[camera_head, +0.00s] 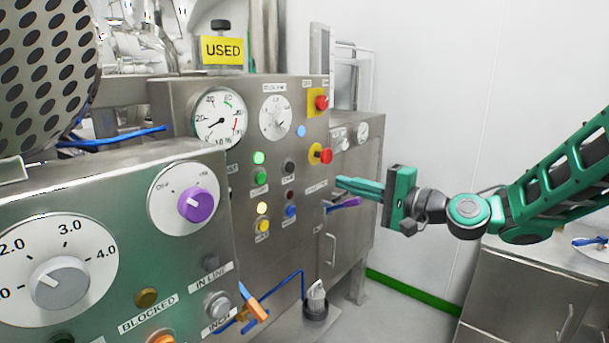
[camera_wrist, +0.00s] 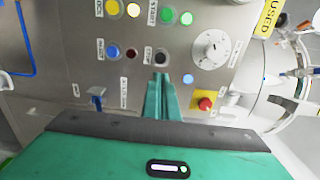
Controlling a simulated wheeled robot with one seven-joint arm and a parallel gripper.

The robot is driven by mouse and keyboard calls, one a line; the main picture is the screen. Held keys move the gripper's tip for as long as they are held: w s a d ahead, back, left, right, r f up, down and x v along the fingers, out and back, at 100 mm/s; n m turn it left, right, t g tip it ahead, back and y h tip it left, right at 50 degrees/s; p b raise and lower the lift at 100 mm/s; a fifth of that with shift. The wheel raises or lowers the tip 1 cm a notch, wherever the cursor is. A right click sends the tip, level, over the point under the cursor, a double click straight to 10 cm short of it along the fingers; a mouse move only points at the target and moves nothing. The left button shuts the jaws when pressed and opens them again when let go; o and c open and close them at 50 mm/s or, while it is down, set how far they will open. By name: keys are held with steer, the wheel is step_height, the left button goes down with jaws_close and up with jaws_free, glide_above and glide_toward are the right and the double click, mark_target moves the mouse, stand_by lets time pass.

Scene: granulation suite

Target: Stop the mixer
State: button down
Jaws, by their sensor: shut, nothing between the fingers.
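The steel mixer panel (camera_head: 240,240) stands ahead of my gripper. Its black button (camera_head: 289,166) lies to the right of a lit green lamp (camera_head: 259,158). In the wrist view the black button (camera_wrist: 162,57) sits by a label that seems to read STOP, close beyond my fingertips (camera_wrist: 160,76). The green START button (camera_wrist: 168,14) and the lit green lamp (camera_wrist: 187,19) are farther up. In the head view my gripper (camera_head: 338,183) is shut and empty, with its fingers pointing left toward the panel. I cannot tell whether the fingertips touch the black button.
Red stop knobs on yellow plates (camera_head: 321,154) sit near the panel's right edge; one shows in the wrist view (camera_wrist: 205,103). A blue button (camera_wrist: 114,52) and a purple-blue handle (camera_head: 343,203) are nearby. A cabinet (camera_head: 530,290) stands under my arm.

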mark_target(292, 169)
steer(key=x, duration=1.4)
